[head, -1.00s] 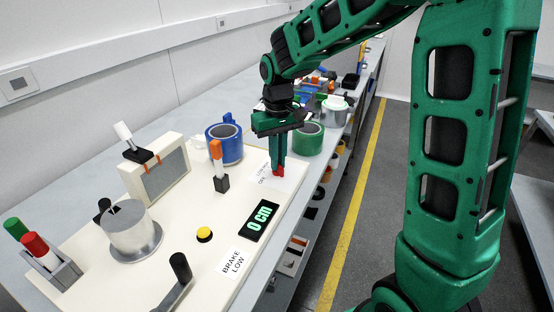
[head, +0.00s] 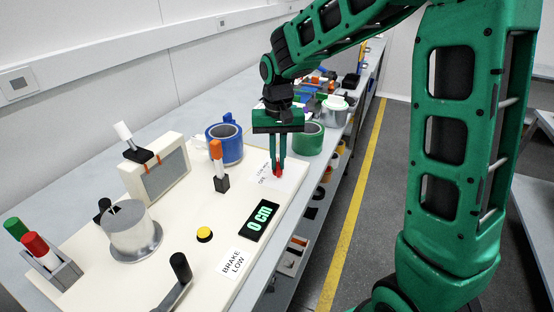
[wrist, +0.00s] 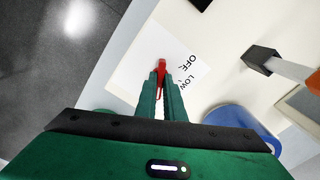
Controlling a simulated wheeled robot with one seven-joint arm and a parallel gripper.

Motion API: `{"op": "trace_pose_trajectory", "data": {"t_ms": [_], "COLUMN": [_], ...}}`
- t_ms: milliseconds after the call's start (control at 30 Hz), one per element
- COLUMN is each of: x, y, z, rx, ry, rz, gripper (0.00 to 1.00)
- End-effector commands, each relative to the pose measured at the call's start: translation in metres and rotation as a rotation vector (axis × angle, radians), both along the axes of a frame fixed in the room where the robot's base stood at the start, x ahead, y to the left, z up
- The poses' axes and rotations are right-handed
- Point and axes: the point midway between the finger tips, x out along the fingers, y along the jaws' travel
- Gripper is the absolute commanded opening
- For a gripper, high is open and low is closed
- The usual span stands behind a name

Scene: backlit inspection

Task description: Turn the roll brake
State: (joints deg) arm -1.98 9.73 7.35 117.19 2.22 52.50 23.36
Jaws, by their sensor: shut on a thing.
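The red roll brake knob (head: 278,172) stands at the far right end of the cream panel (head: 110,190), beside a white label (head: 262,178) marked LOW and OFF. My gripper (head: 277,168) reaches down onto it with its green fingers shut on the knob. In the wrist view the red knob (wrist: 161,67) shows between and just beyond the fingertips (wrist: 160,80), its lower part partly hidden by them. The label (wrist: 180,65) lies under and right of it there.
A blue tape roll (head: 224,143) and a green tape roll (head: 309,138) stand behind the panel. An orange-tipped lever (head: 218,168), a yellow button (head: 204,234), a metal drum (head: 132,232) and a black-handled crank (head: 180,268) rise from the panel.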

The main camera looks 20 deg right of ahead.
Motion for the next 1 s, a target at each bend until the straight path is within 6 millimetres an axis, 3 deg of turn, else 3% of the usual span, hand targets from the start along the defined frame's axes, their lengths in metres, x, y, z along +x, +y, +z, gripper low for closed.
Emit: {"op": "trace_pose_trajectory", "data": {"t_ms": [167, 200, 267, 667, 1000], "x": [0.004, 0.004, 0.003, 0.001, 0.003], "y": [-0.001, -0.001, -0.001, 0.0, 0.0], "z": [0.002, 0.002, 0.002, 0.007, 0.064], "rx": [0.0, 0.0, 0.0, 0.0, 0.001], "ry": [-0.01, -0.01, -0.009, -0.004, -0.009], "rz": [-0.003, -0.003, -0.003, 0.001, 0.0], "gripper": [0.0, 0.13, 0.27, 0.27, 0.27]}}
